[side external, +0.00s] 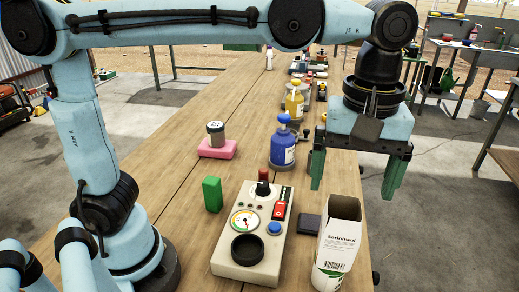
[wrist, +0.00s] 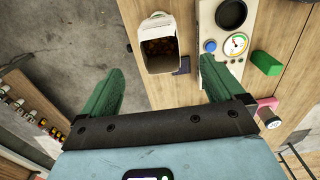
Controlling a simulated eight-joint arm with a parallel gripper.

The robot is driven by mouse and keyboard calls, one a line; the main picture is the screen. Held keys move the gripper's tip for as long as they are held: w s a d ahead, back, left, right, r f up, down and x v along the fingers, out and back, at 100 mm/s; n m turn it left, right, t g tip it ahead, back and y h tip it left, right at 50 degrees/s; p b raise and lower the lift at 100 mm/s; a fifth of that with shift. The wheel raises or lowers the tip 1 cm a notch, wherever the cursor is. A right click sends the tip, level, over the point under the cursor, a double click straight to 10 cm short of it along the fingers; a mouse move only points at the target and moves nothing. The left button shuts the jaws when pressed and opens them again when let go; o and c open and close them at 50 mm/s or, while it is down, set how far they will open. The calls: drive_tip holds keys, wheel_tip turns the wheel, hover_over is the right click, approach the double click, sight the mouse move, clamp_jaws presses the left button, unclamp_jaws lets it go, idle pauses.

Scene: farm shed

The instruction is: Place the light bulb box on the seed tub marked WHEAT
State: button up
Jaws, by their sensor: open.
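My gripper (side external: 354,186) is open and empty, with its two green fingers pointing down. It hangs above and beyond a white open-topped carton (side external: 337,240) at the table's right edge. The carton has dark lettering and a green band; I cannot read WHEAT on it. In the wrist view, the carton (wrist: 160,22) lies ahead of my gripper (wrist: 160,84) and holds something brown. I cannot pick out a light bulb box or a tub marked WHEAT for certain. A small lidded jar (side external: 215,134) sits on a pink block (side external: 218,149); its marking is too small to read.
A control box (side external: 251,232) with gauge and knobs stands left of the carton, with a small dark block (side external: 308,225) between them. A green block (side external: 212,194), a blue bottle (side external: 283,147) and a yellow bottle (side external: 294,104) stand on the table. More items crowd the far end.

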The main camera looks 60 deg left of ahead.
drive_tip(key=s+a+f+m+t, duration=0.1)
drive_tip(key=a+f+m+t, duration=0.2)
drive_tip(key=a, duration=0.6)
drive_tip(key=a+f+m+t, duration=0.4)
drive_tip(key=a+f+m, duration=0.2)
drive_tip(key=a, duration=0.4)
drive_tip(key=shift+s+a+f, duration=0.15)
drive_tip(key=shift+s+a, duration=0.1)
drive_tip(key=shift+s, duration=0.15)
